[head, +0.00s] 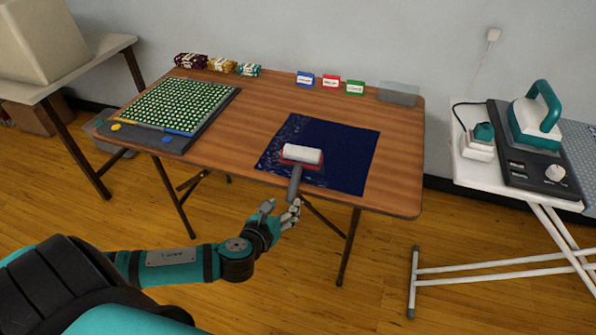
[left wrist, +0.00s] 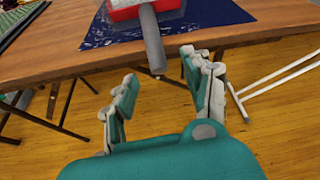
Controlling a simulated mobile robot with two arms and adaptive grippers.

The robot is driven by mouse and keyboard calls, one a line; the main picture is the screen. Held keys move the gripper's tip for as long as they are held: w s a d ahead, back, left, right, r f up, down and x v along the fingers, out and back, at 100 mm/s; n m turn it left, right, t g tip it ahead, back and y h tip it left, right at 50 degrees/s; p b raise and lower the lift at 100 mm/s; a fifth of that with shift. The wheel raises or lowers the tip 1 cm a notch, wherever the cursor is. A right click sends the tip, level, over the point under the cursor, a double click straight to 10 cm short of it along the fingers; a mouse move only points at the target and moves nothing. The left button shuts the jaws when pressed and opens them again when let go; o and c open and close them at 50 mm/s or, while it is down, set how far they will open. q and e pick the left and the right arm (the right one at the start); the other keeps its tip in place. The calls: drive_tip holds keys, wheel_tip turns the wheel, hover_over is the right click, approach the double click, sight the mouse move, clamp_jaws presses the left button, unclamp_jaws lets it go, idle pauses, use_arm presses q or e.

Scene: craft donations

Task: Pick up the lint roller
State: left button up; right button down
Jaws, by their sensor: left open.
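The lint roller (head: 301,155) lies on a dark blue cloth near the table's front edge. It has a white roll, a red frame and a grey handle that points toward me past the edge. My left gripper (head: 281,208) is open and empty, just in front of the table edge, close to the handle's end. In the left wrist view the grey handle (left wrist: 152,38) shows ahead of and between the open fingers (left wrist: 160,88), apart from them. The roll is partly cut off at the top of that view. My right gripper is not in view.
An ironing board with a teal iron (head: 535,115) stands at right. The table's right front is clear.

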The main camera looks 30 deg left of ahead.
sight(289, 196)
use_arm(q)
drive_tip(key=shift+a+r+x, duration=0.1)
drive_tip(key=shift+x, duration=1.4)
drive_tip(key=shift+a+r+x, duration=0.1)
drive_tip(key=shift+r+x, duration=0.05)
drive_tip(key=shift+x, duration=1.35)
drive_tip(key=shift+r, duration=0.1)
clamp_jaws()
